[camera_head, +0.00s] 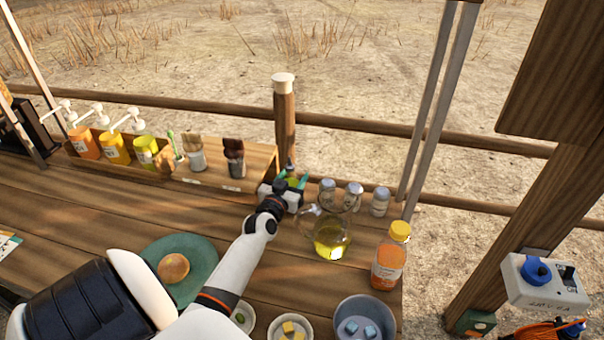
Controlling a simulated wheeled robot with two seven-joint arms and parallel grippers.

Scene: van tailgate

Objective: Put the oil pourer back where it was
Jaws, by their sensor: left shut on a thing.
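My left gripper (292,183) reaches to the back of the wooden counter, beside the right end of the raised shelf. Its teal fingertips are shut on a small yellowish thing with a dark top (290,170), which looks like the oil pourer. The gripper hides most of it, so I cannot tell whether it touches the counter. A round glass jug with yellow liquid (331,240) stands apart, in front and to the right of the gripper. My right gripper is not in view.
Shakers (379,203) stand close right of the gripper. An orange bottle (389,262) is near the counter's right edge. The wooden shelf (258,160) holds pump bottles and brush-like jars. A green plate (201,255) with a bun and several bowls (365,322) lie in front.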

